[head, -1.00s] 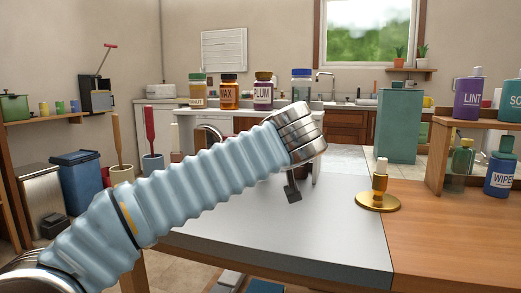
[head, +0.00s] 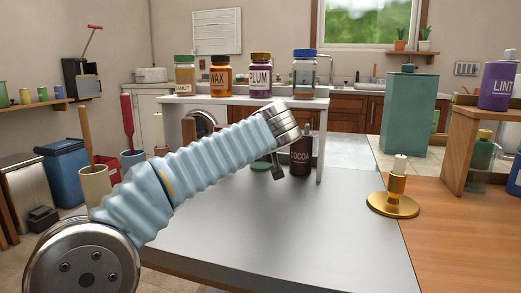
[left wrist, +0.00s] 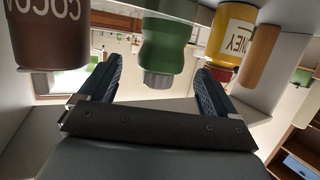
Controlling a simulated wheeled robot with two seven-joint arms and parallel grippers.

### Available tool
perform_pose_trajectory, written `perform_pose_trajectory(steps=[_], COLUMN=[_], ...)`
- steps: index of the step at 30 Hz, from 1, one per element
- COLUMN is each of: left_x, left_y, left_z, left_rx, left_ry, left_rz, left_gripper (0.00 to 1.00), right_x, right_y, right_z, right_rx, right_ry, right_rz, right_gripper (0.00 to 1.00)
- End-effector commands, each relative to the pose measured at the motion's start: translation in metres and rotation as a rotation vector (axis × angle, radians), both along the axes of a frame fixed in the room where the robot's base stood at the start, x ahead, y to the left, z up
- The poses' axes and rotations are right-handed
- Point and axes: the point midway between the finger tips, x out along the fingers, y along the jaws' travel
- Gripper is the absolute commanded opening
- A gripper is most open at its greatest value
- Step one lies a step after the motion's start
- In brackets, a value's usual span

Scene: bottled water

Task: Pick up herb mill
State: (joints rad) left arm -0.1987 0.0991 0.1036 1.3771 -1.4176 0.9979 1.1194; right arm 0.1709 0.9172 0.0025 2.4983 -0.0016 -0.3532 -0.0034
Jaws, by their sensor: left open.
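The herb mill is most likely the green container with a grey knob (left wrist: 165,45), its label not visible. In the left wrist view, which looks upside down, it appears between the two fingers of my left gripper (left wrist: 160,68). The fingers are spread, with gaps on both sides of the mill; I cannot tell how deep it sits between them. In the head view, only a small green part (head: 260,168) shows below my left arm, beside the dark gripper (head: 278,168). My right gripper is not in view.
A brown cocoa bottle (left wrist: 50,35) stands close on one side of the green container. A yellow jar (left wrist: 230,38) and a wooden cylinder (left wrist: 260,55) are on the other. Jars line the white shelf top (head: 240,98).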

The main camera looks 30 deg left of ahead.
Motion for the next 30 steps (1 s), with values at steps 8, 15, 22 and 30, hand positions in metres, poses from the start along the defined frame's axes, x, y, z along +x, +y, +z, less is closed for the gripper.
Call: perform_pose_trajectory(steps=[8, 15, 22, 30], left_x=[0.031, 0.033, 0.033, 0.033], left_y=[0.023, 0.025, 0.025, 0.025], left_z=[-0.012, -0.013, -0.013, -0.013], left_rx=[0.0, 0.0, 0.0, -0.001], left_ry=[0.001, 0.0, 0.0, 0.0], left_rz=[0.002, 0.001, 0.001, 0.001], left_gripper=[0.91, 0.91, 0.59, 0.3], right_x=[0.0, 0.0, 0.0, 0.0], right_y=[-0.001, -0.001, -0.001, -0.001], right_z=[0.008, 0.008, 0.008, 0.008], right_rx=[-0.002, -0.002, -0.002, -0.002], right_ry=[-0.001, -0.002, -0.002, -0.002], right_rz=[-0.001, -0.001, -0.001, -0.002], right_gripper=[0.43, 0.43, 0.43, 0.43])
